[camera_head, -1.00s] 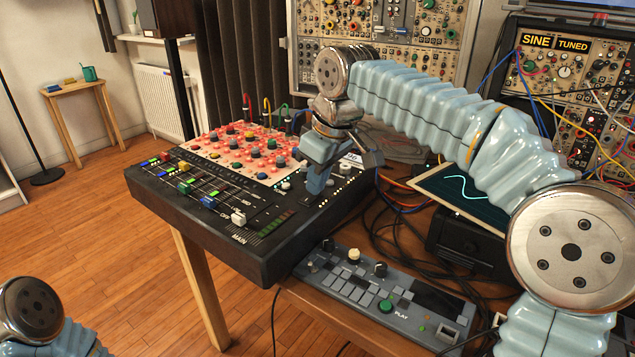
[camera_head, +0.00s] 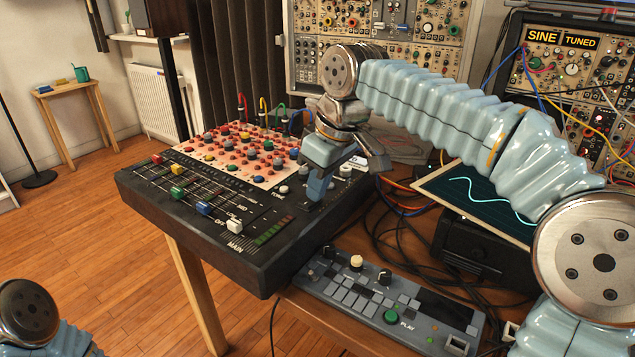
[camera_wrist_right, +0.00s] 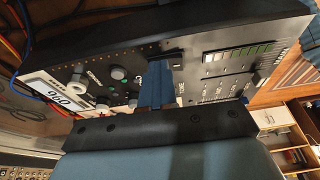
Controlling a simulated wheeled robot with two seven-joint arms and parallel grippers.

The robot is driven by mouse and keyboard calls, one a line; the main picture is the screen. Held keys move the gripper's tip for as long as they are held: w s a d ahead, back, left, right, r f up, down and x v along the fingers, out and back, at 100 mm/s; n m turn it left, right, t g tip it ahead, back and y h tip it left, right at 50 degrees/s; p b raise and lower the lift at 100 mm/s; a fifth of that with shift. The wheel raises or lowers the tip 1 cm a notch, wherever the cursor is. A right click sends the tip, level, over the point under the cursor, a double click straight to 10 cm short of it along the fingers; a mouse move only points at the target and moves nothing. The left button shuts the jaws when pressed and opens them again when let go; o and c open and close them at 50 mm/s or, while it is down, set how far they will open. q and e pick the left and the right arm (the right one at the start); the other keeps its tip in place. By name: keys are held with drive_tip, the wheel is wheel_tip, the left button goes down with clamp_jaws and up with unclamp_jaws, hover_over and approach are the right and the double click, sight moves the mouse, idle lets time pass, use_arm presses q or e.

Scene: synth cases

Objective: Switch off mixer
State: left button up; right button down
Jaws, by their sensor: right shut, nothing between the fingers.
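The black mixer (camera_head: 222,237) stands at the left end of the desk. Its pink panel carries many coloured knobs, and several faders and a MAIN meter (camera_head: 273,230) are in front. My right gripper (camera_head: 315,195) is shut and empty, pointing down over the mixer's right part, beside the meter. In the right wrist view its fingertips (camera_wrist_right: 158,72) overlap the mixer's black top (camera_wrist_right: 215,62). I cannot tell whether they touch it. They hide the panel spot beneath, and no power switch is clearly readable. My left gripper is out of view.
A grey PLAY controller (camera_head: 390,307) lies on the desk in front right of the mixer. Behind my right arm are loose cables and a screen with a wave trace (camera_head: 478,204). Modular synth racks (camera_head: 578,75) stand at the back. Open floor lies left.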

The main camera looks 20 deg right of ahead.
drive_tip(key=shift+s+a, duration=0.4)
drive_tip(key=shift+a, duration=0.2)
drive_tip(key=shift+r, duration=0.1)
drive_tip(key=p+v, duration=0.3)
drive_tip(key=v, duration=1)
drive_tip(key=shift+r, duration=0.4)
